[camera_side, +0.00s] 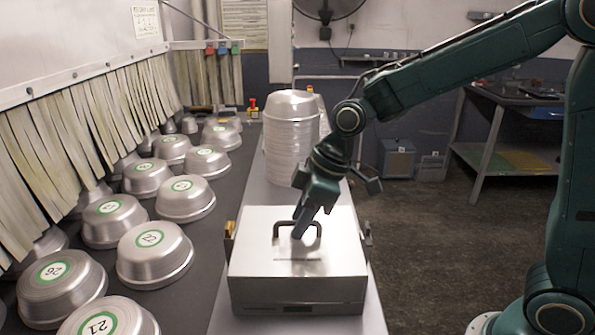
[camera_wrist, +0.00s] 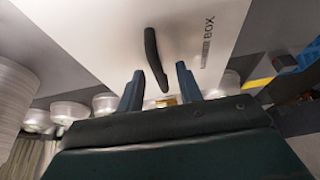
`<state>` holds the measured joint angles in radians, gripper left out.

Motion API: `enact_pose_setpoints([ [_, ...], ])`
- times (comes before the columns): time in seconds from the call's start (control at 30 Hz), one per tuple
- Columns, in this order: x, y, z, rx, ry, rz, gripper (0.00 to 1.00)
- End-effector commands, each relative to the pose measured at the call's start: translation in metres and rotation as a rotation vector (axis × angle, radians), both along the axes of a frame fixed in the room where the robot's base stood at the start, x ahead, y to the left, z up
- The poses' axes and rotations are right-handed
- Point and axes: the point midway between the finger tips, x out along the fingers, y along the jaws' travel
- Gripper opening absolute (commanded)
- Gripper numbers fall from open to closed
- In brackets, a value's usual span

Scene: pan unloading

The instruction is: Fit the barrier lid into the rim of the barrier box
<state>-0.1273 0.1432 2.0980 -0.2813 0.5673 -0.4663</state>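The barrier box (camera_side: 335,292) is a metal box on the grey bench, with latches at its sides. The barrier lid (camera_side: 260,257), a pale flat plate with a dark arched handle (camera_side: 276,232), lies over the box top; I cannot tell whether it sits fully in the rim. The lid (camera_wrist: 105,38) and its handle (camera_wrist: 153,58) also show in the wrist view, with lettering beside the handle. My gripper (camera_side: 300,230) points down at the handle. In the wrist view my gripper (camera_wrist: 160,82) is open, with one handle end between its fingers and gaps on both sides.
A tall stack of metal pans (camera_side: 291,140) stands behind the box. Several upturned numbered pans (camera_side: 154,255) cover the dark conveyor (camera_side: 205,250) at left, below hanging strip curtains (camera_side: 90,115). Open floor (camera_side: 440,240) lies at right, with a side table (camera_side: 515,97) further back.

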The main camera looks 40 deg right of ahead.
Motion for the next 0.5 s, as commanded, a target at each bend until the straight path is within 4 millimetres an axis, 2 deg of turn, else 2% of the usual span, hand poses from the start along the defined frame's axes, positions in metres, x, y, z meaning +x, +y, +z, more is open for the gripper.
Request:
enact_pose_setpoints([
  [0.27, -0.002, -0.003, 0.01, 0.001, -0.003, -0.002, 0.36],
  [0.5, -0.009, -0.011, 0.038, 0.001, -0.006, 0.0, 0.36],
])
